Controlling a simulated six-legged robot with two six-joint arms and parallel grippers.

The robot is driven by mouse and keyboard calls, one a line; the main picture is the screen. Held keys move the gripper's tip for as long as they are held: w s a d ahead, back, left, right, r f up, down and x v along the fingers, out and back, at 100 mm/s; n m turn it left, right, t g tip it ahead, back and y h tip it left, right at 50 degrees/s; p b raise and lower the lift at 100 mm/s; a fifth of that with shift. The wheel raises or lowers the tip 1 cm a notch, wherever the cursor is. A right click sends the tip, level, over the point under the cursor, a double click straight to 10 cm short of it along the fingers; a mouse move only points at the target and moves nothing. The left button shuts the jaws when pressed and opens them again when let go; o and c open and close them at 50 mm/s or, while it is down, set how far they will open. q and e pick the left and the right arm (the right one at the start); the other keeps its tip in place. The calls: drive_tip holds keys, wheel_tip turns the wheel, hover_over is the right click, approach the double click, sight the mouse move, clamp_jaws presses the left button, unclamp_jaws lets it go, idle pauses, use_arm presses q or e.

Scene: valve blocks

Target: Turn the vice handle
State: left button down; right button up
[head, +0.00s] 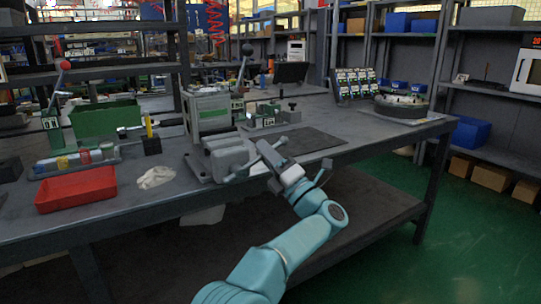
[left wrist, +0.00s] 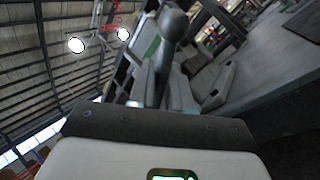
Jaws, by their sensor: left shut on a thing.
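The grey vice (head: 222,157) is mounted at the front edge of the workbench. Its handle (head: 240,170) is a thin bar across the vice's front, slanting up to the right. My left gripper (head: 266,160) comes from the front and is shut on the vice handle; the fingertips are small and partly hidden. In the left wrist view, a bar with a rounded end (left wrist: 173,26) rises beyond the gripper's dark edge, with the grey vice body (left wrist: 212,82) behind it. My right gripper is in neither view.
A dark mat (head: 308,140) lies to the right. A lower shelf (head: 345,212) runs under the bench.

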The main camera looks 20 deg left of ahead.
use_arm(q)
drive_tip(key=shift+a+r, duration=0.1)
idle(0.3)
drive_tip(key=c, duration=1.2)
unclamp_jaws()
drive_tip(key=shift+c, duration=0.2)
drive_tip(key=p+v, duration=0.1)
drive_tip(key=v, duration=1.5)
